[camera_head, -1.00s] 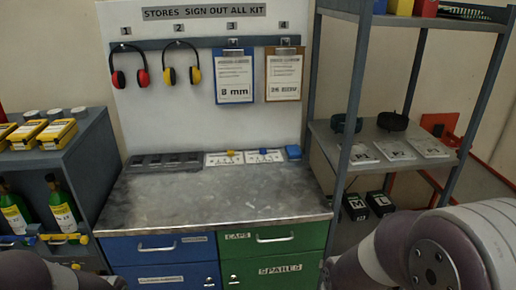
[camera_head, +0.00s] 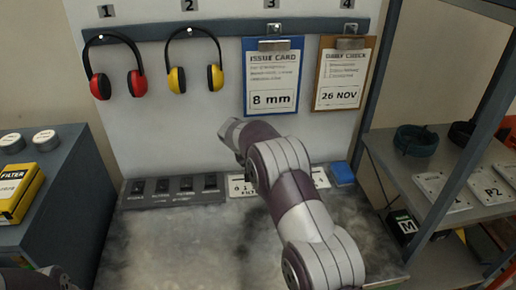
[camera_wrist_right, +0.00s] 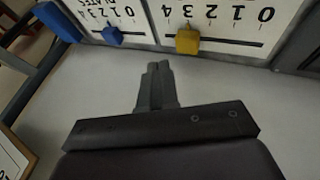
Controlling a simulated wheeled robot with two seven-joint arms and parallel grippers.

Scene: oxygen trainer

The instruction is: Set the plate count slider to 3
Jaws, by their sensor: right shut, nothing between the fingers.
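The plate count slider has a blue knob (camera_wrist_right: 112,35) on a white panel with digits. This panel is upside down at the upper left of the right wrist view. The knob stands near the middle digit, about 2. My right gripper (camera_wrist_right: 158,68) is shut and empty, its fingertips short of the panels, below and between the blue and yellow knobs. In the head view my right arm covers much of the panels, and its fingers cannot be made out. A sliver of my left arm shows at the lower left, without its gripper.
The filter slider's yellow knob (camera_wrist_right: 187,41) is right of the blue one in the wrist view. A blue block (camera_head: 342,173) stands beside the panels, and a dark switch strip (camera_head: 175,189) lies left. The grey counter (camera_head: 180,240) is clear in front.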

